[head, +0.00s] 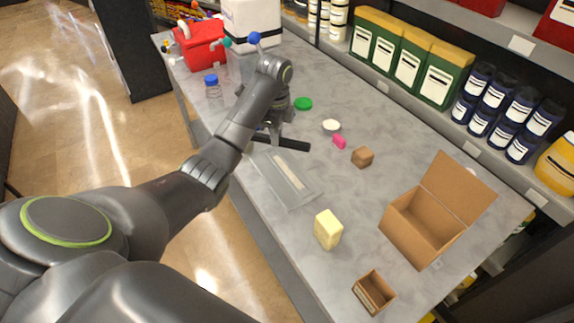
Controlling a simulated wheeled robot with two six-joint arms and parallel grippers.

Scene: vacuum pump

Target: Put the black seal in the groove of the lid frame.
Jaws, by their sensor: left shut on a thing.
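The black seal (292,144) is a dark straight bar. My left gripper (272,137) is shut on it near its left part and holds it close to the worktop, beyond the far end of the lid frame. The lid frame (299,203) is a flat grey rectangle with a lighter strip along its middle, lying near the table's left edge. The seal and the frame look apart, but the height of the seal is hard to tell. My gripper and wrist hide part of the seal's left end. My right gripper is not in view.
A yellow block (328,230), an open cardboard box (418,232) and a small brown box (374,292) stand to the right. A brown cube (362,156), a pink piece (339,142) and a white round dish (331,127) lie beyond. A blue-capped bottle (213,88) stands far left.

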